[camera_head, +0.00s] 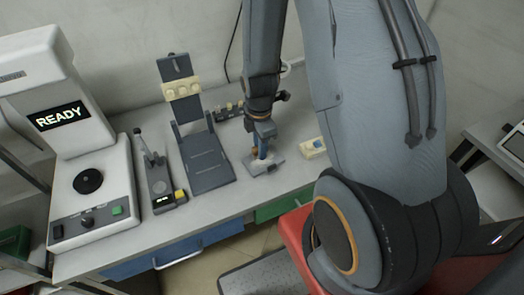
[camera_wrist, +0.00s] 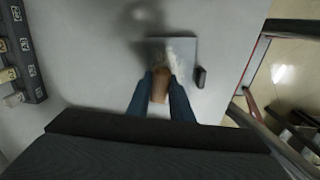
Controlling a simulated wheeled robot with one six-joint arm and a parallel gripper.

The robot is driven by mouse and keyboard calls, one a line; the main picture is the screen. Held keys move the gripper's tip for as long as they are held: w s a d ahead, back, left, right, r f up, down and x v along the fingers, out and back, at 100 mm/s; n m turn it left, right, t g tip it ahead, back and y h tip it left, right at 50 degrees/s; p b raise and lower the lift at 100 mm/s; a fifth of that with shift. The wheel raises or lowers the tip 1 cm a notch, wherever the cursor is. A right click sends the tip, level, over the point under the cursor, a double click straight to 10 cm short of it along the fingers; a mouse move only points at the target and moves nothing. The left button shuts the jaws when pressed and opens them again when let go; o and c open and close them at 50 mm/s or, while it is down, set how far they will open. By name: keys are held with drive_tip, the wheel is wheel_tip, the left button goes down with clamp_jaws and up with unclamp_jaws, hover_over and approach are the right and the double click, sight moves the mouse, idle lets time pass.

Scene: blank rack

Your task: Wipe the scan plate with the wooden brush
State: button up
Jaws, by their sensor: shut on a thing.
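The scan plate is a flat, pale grey plate (camera_head: 272,166) on the bench below my gripper; in the wrist view the plate (camera_wrist: 186,50) carries a whitish, dusty-looking patch. My gripper (camera_head: 261,151) points down over the plate, and its blue fingers (camera_wrist: 161,88) are shut on the brown wooden brush (camera_wrist: 160,84). The brush overlaps the plate in the wrist view. Its lower end is hidden, so I cannot tell whether it touches the plate.
A small dark object (camera_wrist: 201,77) lies just beside the plate. A dark stand (camera_head: 205,160) and a white machine reading READY (camera_head: 92,190) are to the left. A key-like strip (camera_wrist: 24,50) lies behind.

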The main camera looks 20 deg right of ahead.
sight(269, 164)
drive_tip(key=shift+w+f, duration=0.15)
drive_tip(key=shift+w, duration=1.55)
drive_tip(key=shift+d, duration=0.65)
drive_tip(key=shift+s+f+p, duration=0.15)
drive_tip(key=shift+s+p, duration=1.05)
drive_tip(key=shift+s, duration=2.5)
wheel_tip(269, 164, up, 5)
drive_tip(key=p, duration=0.3)
drive_tip(key=shift+w+f+p, duration=0.15)
drive_tip(key=shift+f+p, duration=0.05)
drive_tip(key=shift+p, duration=0.2)
drive_tip(key=shift+r, duration=0.8)
